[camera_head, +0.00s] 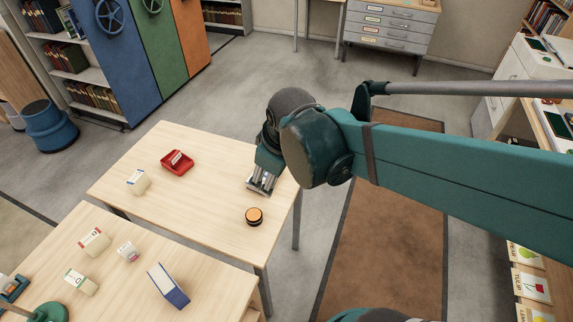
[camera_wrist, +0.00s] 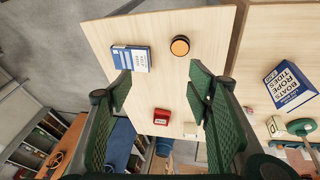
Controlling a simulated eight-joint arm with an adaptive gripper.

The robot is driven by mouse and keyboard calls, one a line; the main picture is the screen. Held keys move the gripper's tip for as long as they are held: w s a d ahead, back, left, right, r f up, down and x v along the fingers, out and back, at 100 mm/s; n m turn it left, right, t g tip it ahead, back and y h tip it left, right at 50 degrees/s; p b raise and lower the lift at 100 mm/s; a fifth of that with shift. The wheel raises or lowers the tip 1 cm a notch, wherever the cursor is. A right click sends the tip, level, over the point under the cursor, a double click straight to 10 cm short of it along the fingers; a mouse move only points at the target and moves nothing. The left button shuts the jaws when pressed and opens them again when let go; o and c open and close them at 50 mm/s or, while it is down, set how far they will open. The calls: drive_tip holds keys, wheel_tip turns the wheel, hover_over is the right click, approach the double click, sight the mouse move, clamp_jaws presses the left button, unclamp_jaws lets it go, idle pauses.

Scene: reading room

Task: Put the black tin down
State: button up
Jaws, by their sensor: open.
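The black tin (camera_head: 254,216) has an orange top and stands upright on the pale wooden table (camera_head: 200,205), near its right edge. It also shows in the wrist view (camera_wrist: 180,46), near the top, clear of both fingers. My gripper (camera_head: 262,184) is over the same table, a little behind the tin. In the wrist view my gripper (camera_wrist: 160,88) has its fingers wide apart, with nothing held between them. The tin is apart from my gripper.
A blue and white book (camera_wrist: 131,58) lies on the table near the left finger in the wrist view. A red tray (camera_head: 177,163) and a cream object (camera_head: 138,182) stand farther left. A second table (camera_head: 130,283) in front holds a blue book (camera_head: 168,286) and small items.

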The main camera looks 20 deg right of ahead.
drive_tip(key=s+d+r+m+t, duration=0.3)
drive_tip(key=s+r+m, duration=0.2)
drive_tip(key=m, duration=0.2)
drive_tip(key=shift+s, duration=0.3)
drive_tip(key=shift+r, duration=0.1)
idle(1.2)
